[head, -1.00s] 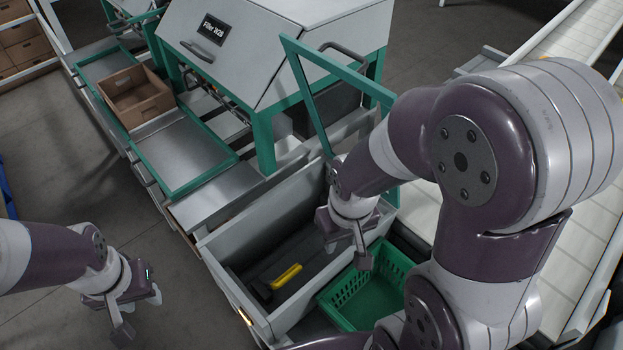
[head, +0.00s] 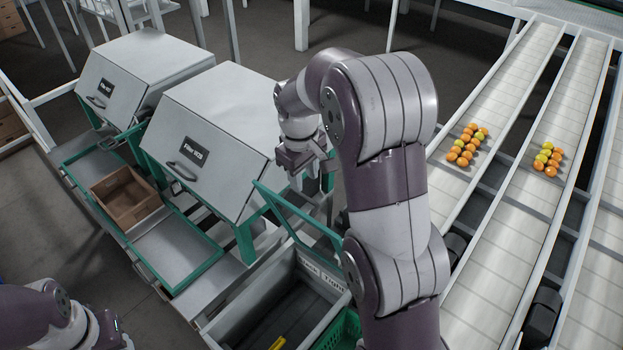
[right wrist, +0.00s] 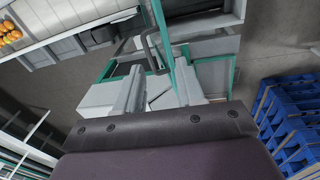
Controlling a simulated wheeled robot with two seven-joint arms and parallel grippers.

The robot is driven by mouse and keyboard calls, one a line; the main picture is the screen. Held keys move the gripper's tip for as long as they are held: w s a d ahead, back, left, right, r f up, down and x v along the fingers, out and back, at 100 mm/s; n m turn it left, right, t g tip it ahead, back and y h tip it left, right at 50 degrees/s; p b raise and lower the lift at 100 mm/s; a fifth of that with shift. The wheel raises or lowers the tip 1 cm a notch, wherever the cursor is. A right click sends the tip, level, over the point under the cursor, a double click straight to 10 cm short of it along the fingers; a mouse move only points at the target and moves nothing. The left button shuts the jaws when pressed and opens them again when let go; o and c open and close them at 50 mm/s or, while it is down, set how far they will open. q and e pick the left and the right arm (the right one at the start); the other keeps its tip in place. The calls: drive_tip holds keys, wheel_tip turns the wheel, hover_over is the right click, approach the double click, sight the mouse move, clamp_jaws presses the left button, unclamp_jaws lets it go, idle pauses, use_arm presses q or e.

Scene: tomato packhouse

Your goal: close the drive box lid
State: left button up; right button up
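The drive box (head: 216,329) is the open grey box at the bottom of the head view, partly cut off by the frame edge. Its lid (head: 280,220), a green-edged frame, stands raised, and my right arm covers part of its right side. My right gripper (head: 303,163) is above and beyond the lid, beside the filler hood. In the right wrist view its two fingers (right wrist: 158,92) are apart and empty. A dark handle (right wrist: 152,50) beside a green bar shows beyond the fingertips. My left gripper (head: 112,330) is low at the left, its fingers unclear.
The grey filler hood (head: 235,120) stands just left of my right gripper. A brown carton (head: 125,197) sits on the green-edged table. A green crate (head: 343,330) is beside the drive box. Belts with tomatoes (head: 466,146) run at the right. Blue pallets (right wrist: 290,120) show in the wrist view.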

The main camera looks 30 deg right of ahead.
drive_tip(key=w+d, duration=0.2)
drive_tip(key=w, duration=0.1)
drive_tip(key=b, duration=0.7)
hover_over(312, 201)
drive_tip(key=a, duration=0.1)
wheel_tip(312, 201, down, 7)
drive_tip(key=shift+n, duration=0.4)
drive_tip(key=f+p, duration=0.1)
drive_tip(key=f, duration=0.1)
drive_tip(key=d+f+p, duration=0.1)
drive_tip(key=f+p, duration=0.1)
drive_tip(key=shift+f, duration=0.35)
drive_tip(key=shift+s+a+f, duration=0.1)
drive_tip(key=shift+s+f, duration=0.1)
drive_tip(key=shift+f, duration=0.05)
drive_tip(key=shift+w, duration=0.15)
clamp_jaws()
